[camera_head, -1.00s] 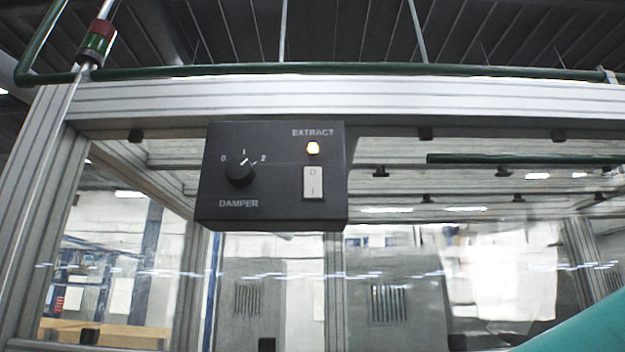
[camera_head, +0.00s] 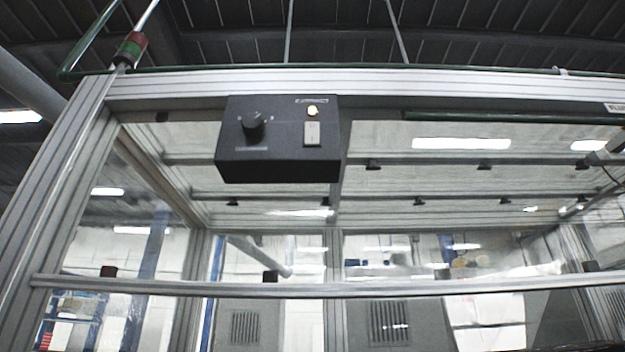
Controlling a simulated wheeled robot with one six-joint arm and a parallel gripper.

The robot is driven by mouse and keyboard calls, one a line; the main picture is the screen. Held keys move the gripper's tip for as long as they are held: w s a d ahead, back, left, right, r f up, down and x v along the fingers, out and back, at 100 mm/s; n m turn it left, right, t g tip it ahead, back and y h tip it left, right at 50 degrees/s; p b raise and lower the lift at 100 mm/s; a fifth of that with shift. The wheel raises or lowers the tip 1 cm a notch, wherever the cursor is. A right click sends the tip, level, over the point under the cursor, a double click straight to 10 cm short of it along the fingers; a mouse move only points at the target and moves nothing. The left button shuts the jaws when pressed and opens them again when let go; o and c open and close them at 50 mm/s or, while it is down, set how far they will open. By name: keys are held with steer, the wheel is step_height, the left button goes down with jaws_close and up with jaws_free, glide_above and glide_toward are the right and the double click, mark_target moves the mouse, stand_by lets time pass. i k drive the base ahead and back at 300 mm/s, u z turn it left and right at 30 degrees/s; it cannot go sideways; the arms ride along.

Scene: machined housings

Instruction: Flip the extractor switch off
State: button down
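The extractor switch (camera_head: 312,134) is a pale rocker on the right of a black control box (camera_head: 278,168). The box hangs under the top beam of an aluminium-framed enclosure. A dark damper knob (camera_head: 253,123) sits on the left of the same box. The box is seen from below, and the rocker's marks are too small to read now. My gripper is not in view.
The aluminium top beam (camera_head: 400,84) runs across above the box. A lower rail (camera_head: 420,289) crosses the enclosure front, with clear panels behind. A red and green stack light (camera_head: 131,49) stands at the upper left corner. Nothing stands in front of the box.

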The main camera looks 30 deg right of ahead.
mark_target(311, 129)
steer(key=z, duration=3.35)
steer(key=k, duration=1.55)
steer(key=u, duration=1.75)
